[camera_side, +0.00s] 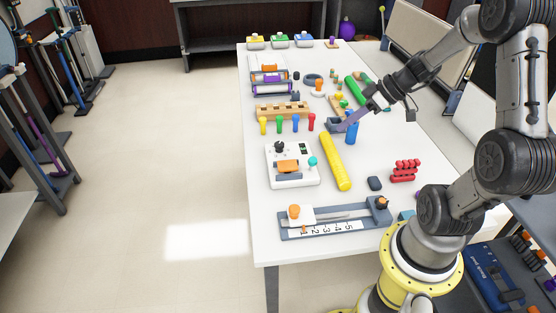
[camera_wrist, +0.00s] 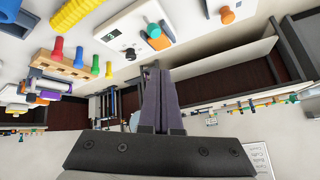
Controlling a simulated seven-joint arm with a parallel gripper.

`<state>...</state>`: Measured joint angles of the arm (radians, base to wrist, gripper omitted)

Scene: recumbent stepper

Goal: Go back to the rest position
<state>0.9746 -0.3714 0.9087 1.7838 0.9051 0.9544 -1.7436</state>
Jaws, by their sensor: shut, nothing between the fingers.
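My gripper (camera_side: 346,125) is over the right half of the white table (camera_side: 223,0), shut and empty, its long fingers pointing down and left. In the side view its tips appear near a blue cylinder (camera_side: 351,133) and the upper end of a yellow ribbed roller (camera_side: 335,160); I cannot tell the exact height or whether anything is touched. In the wrist view the closed purple-grey fingers (camera_wrist: 158,100) stand together at the middle, with nothing between them.
A white control box (camera_side: 291,178), a wooden rack (camera_side: 282,111) with several coloured pegs, a slider scale (camera_side: 335,219), red dumbbells (camera_side: 405,171) and a green roller (camera_side: 355,90) crowd the table. Bare tabletop shows at the lower left. The floor left of the table is clear.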

